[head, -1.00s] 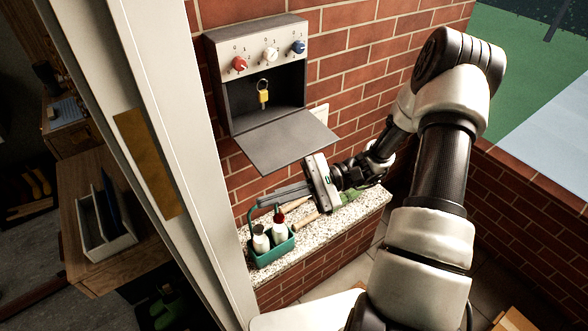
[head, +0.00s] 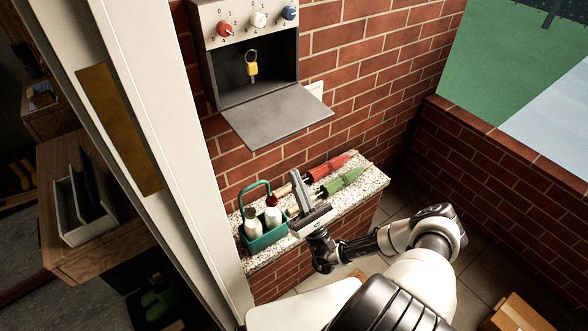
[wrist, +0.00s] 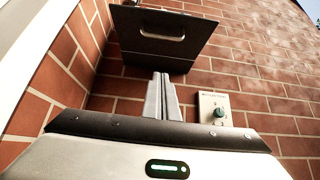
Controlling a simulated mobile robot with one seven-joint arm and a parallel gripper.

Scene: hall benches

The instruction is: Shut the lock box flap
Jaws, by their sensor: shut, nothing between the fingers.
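The lock box (head: 262,50) is a dark grey box on the brick wall with red, white and blue dials on its top front. Its flap (head: 277,116) hangs open at the bottom edge, sticking outward and slightly down. A key with a yellow tag (head: 252,68) hangs inside. My gripper (head: 294,176) is shut and empty, below the flap and apart from it, above the stone ledge.
A green caddy (head: 266,232) with white bottles stands on the speckled ledge (head: 370,178), beside my gripper. A white door frame (head: 140,130) stands close on the left. A small plate with a knob (wrist: 215,108) is on the wall.

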